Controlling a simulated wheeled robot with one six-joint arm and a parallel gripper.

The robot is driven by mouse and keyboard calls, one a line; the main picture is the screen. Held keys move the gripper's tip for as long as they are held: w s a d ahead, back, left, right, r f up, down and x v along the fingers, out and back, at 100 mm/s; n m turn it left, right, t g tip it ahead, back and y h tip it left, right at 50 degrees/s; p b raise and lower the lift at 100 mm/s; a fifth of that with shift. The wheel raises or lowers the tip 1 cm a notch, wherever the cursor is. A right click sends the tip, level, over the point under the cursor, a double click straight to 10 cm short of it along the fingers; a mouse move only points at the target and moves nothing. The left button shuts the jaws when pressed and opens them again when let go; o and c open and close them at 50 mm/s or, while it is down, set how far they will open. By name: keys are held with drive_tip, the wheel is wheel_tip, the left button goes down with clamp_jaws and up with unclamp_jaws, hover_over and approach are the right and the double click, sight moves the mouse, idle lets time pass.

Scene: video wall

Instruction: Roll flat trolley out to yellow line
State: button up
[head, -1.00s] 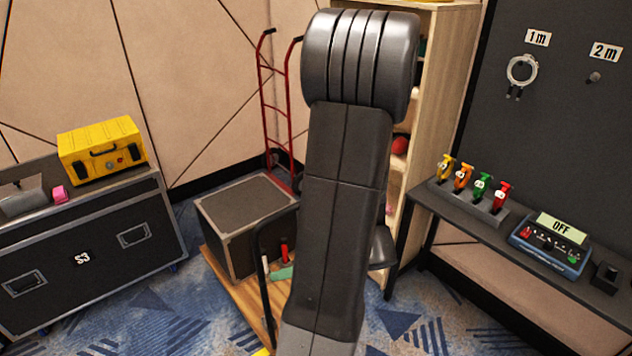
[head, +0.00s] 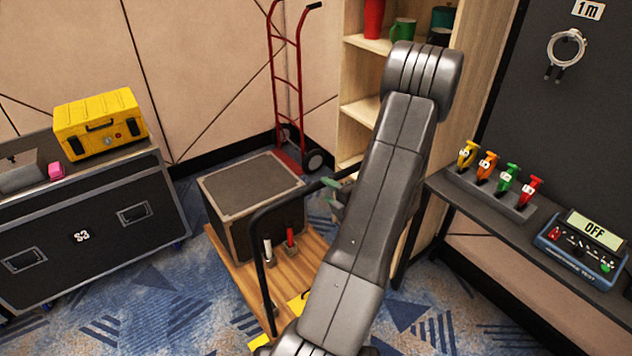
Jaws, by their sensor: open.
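The flat trolley (head: 297,268) has a wooden deck and stands on the carpet at the middle. Its black push handle (head: 254,245) rises at the near side, its top bar running up to the right. A dark crate (head: 250,205) sits on the deck. A red lever (head: 290,238) and a white lever (head: 267,250) stand near the handle. My gripper (head: 334,190), dark with a green finger, is open beside the right end of the top bar. My arm partly hides it, and contact cannot be told. Yellow patches (head: 298,303) show at the deck's near edge, partly hidden by my arm.
A black case (head: 85,235) with a yellow box (head: 100,124) stands at left. A red hand truck (head: 287,85) and wooden shelf (head: 365,110) are behind. A bench (head: 470,215) with coloured clamps and a meter (head: 580,245) is at right. Patterned carpet is free at the lower left.

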drive_tip(key=x, duration=0.7)
drive_tip(key=shift+p, duration=0.35)
clamp_jaws()
